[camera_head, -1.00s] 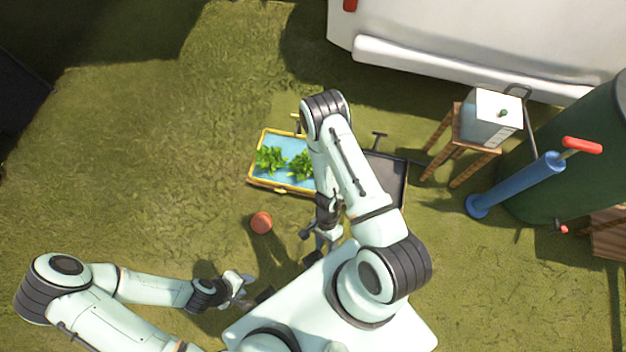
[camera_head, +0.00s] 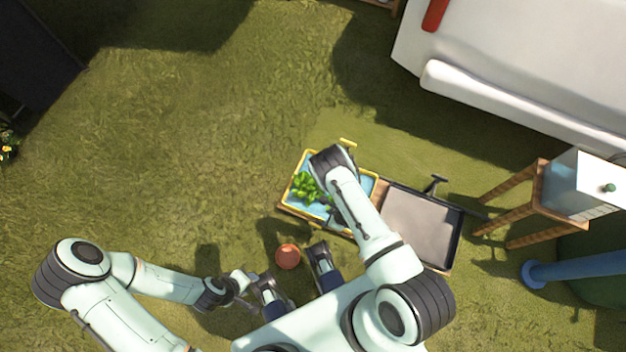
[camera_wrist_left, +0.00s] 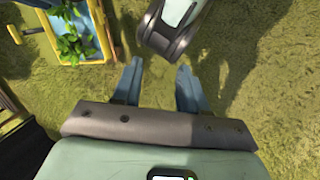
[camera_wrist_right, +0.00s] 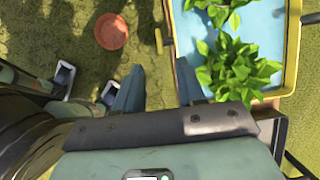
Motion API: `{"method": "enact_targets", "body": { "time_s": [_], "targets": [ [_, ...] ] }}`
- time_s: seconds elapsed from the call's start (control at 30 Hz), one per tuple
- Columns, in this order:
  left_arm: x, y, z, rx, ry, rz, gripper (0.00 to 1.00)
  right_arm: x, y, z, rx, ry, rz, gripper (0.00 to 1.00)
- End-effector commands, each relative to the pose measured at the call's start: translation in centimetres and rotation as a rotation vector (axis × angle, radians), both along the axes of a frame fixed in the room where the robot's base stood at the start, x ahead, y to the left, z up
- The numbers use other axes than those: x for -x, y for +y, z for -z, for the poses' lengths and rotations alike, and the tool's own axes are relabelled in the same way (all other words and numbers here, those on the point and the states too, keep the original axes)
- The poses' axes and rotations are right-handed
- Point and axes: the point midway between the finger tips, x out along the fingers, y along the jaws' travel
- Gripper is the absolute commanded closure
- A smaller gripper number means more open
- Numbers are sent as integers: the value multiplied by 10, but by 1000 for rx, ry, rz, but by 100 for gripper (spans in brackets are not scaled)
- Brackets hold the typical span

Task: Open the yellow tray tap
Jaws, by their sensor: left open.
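The yellow-rimmed tray (camera_head: 291,190) has a blue inside and leafy green plants. It also shows in the right wrist view (camera_wrist_right: 292,60) and left wrist view (camera_wrist_left: 104,30). A narrow yellow piece at its side, seemingly the tap (camera_wrist_right: 158,40), lies just beyond and between my right fingertips; contact cannot be told. A yellow T-shaped handle (camera_head: 348,142) stands at the tray's back edge. My right gripper (camera_wrist_right: 160,66) is open, its fingers apart beside the tray; my arm hides it in the head view. My left gripper (camera_wrist_left: 159,68) is open and empty over grass, left of the tray in the head view (camera_head: 246,284).
A grey, dark-rimmed tray (camera_head: 462,228) with a black handle (camera_head: 436,185) adjoins on the right. A round terracotta object (camera_head: 288,257) lies on the grass in front. A wooden stool (camera_head: 512,222) holds a white box (camera_head: 582,185). A white vehicle (camera_head: 520,60) stands behind. Grass at left is clear.

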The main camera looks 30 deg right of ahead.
Motion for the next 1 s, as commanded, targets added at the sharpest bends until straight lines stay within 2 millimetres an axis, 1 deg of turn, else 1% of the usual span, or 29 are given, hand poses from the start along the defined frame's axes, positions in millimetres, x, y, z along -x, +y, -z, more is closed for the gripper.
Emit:
{"method": "enact_targets", "body": {
  "time_s": [0.03,0.13,0.23,0.37,0.47,0.57,0.8,0.9,1.0],
  "targets": [
    [-2,1,22,-3,-6,-3,57,4,0,24,0,8,0,61],
    [-6,2,38,-8,-18,-8,57,7,0,42,0,15,0,61],
    [-9,3,46,-10,-25,-10,57,8,0,52,0,17,-1,61],
    [-12,4,51,-14,-34,-13,57,7,2,59,0,19,-1,61],
    [-17,7,55,-21,-49,-19,57,4,5,69,-1,19,-1,61],
    [-27,11,63,-33,-73,-30,57,-1,9,87,-1,18,-3,61],
    [-58,27,87,-74,-154,-64,57,-16,22,136,-1,18,-3,61],
    [-70,33,95,-90,-186,-77,57,-21,27,152,-1,19,-3,61],
    [-76,38,101,-100,-201,-85,57,-25,30,165,-1,19,-3,61]
  ]
}}
